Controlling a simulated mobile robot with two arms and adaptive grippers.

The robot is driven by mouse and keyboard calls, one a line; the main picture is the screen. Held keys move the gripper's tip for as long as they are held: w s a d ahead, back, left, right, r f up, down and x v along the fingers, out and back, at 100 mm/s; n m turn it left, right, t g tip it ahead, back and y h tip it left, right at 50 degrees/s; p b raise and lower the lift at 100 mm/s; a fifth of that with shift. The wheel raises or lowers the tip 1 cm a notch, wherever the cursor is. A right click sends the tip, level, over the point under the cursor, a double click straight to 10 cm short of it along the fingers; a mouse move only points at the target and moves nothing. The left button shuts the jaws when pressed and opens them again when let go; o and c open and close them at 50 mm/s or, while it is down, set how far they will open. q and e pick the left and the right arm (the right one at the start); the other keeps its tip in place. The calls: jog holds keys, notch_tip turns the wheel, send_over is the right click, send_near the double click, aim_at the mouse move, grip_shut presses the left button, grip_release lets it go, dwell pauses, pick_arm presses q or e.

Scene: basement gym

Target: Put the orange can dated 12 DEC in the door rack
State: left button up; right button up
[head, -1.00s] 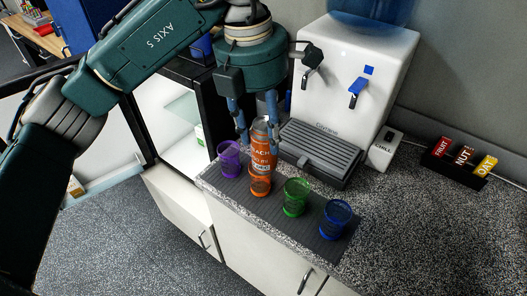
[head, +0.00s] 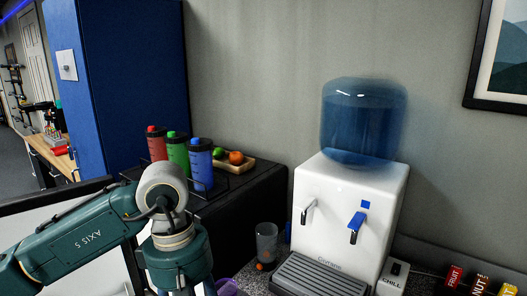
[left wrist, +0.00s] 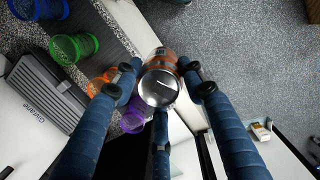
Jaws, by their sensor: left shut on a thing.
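In the left wrist view, my left gripper (left wrist: 162,82) is shut on a can with a silver lid (left wrist: 158,88) and an orange side. I see the can mostly from its top, in front of the counter edge; its date does not show. In the head view only the top of this gripper shows at the bottom edge, and the can is out of frame. The pale, dark-framed panel (head: 62,203) at the left looks like the fridge door. A small white and yellow item (left wrist: 262,131) shows at the right in the wrist view, perhaps in the door rack. My right gripper is not in view.
The water dispenser (head: 345,215) stands to the right of my arm. Bottles (head: 200,168) stand on the black fridge top.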

pick_arm(q)
jog(key=s+a+f+m+y, duration=0.1)
jog(key=s+a+f+m, duration=0.4)
jog(key=m, duration=0.5)
jog(key=shift+s+a+f, duration=0.4)
jog(key=shift+s+a, duration=0.35)
jog(key=shift+a, duration=0.35)
jog(key=shift+f, duration=0.1)
